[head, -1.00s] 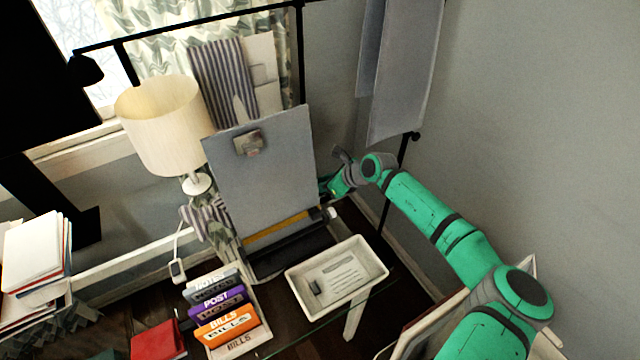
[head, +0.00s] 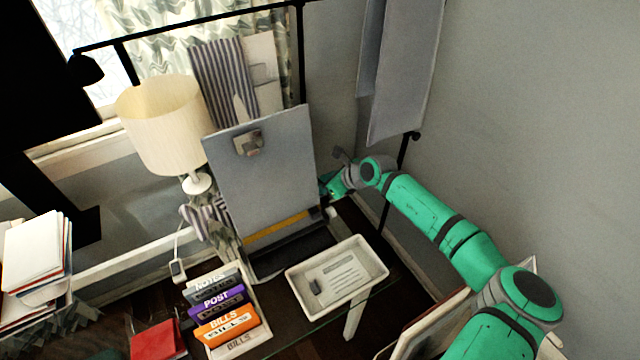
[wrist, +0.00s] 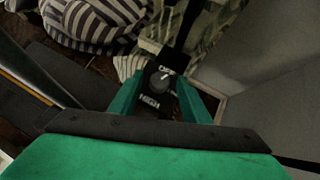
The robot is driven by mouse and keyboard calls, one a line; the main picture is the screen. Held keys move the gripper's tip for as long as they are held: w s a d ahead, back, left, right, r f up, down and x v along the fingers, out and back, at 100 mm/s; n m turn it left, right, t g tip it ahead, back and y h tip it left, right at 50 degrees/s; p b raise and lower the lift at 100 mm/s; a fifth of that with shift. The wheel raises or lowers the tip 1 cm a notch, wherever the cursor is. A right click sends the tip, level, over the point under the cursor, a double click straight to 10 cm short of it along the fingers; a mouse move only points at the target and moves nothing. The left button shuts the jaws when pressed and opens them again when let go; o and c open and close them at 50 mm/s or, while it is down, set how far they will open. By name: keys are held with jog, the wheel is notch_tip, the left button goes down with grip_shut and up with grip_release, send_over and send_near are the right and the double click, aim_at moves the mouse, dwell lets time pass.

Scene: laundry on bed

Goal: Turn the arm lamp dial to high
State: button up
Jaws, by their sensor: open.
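The lamp dial (wrist: 160,82) is a small round dark knob in the wrist view, on a black base with the label OFF above it and HIGH below it. A light mark on the knob sits on its upper side, toward OFF. My gripper (wrist: 158,98) is open, with one green finger on each side of the dial; I cannot tell whether they touch it. In the head view my gripper (head: 332,186) is low behind the right edge of the grey board, which hides the dial. The black arm lamp's head (head: 86,68) hangs from a long black arm at upper left.
The grey upright board (head: 262,175) stands left of my gripper. A white tray (head: 376,272), a cream-shaded lamp (head: 160,125) and a letter rack with labelled cards (head: 228,318) are nearby. The grey wall (head: 540,130) is close on the right. Striped cloth (wrist: 95,22) lies beyond the dial.

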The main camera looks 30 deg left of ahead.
jog(key=v, duration=1)
jog(key=shift+d+r, duration=0.2)
jog(key=shift+d, duration=0.05)
